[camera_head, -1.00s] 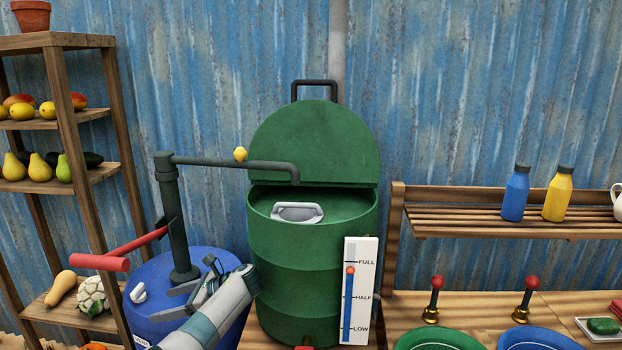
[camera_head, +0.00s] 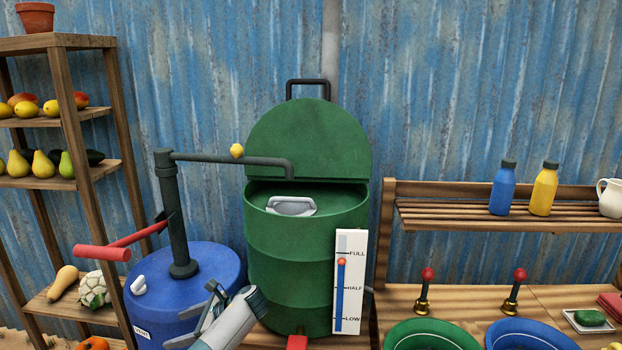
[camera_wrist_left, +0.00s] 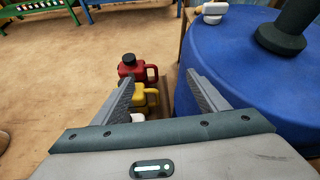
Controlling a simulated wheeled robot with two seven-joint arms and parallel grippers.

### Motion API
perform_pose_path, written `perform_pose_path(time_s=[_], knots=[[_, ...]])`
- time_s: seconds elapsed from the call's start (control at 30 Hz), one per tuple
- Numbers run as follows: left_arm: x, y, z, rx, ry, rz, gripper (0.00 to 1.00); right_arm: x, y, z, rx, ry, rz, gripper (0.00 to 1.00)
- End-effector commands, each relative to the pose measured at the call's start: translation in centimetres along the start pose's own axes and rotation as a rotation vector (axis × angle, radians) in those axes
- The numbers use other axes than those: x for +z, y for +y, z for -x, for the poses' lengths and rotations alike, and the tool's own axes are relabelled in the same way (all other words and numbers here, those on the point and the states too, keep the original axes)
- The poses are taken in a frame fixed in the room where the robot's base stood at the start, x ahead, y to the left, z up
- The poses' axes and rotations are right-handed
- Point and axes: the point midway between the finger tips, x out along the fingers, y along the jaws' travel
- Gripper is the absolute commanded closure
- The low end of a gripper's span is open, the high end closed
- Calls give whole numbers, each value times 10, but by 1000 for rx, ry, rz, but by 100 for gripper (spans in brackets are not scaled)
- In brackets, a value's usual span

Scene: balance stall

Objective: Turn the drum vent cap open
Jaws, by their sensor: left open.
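The blue drum (camera_head: 213,262) stands at the left of the head view, with a dark pump post rising from its top. A small white vent cap (camera_head: 138,285) sits at the drum lid's left edge. The cap also shows at the top of the left wrist view (camera_wrist_left: 215,9), above the right finger. My left gripper (camera_head: 188,318) is in front of the drum, below and right of the cap, apart from it. Its jaws are open with nothing between them. My right gripper is not in view.
The pump's red handle (camera_head: 103,252) juts left above the cap. A green barrel (camera_head: 305,255) stands right of the drum. A wooden shelf (camera_head: 75,165) is at the left. In the wrist view, red (camera_wrist_left: 130,70) and yellow (camera_wrist_left: 150,97) jugs stand beyond the fingers.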

Motion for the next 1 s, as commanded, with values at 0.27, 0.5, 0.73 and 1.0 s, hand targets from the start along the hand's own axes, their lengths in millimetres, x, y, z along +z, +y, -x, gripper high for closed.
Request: perform_pose_path(time_s=[0.27, 0.5, 0.73, 1.0], knots=[[-77, 44, -2, -21, 159, 108, 33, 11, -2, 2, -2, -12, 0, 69], [-160, 119, 4, 5, 383, 298, 33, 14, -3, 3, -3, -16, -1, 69], [-210, 200, 16, 86, 579, 509, 33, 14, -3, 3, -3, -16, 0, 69], [-230, 298, 34, 226, 761, 777, 33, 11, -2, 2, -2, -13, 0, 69]])
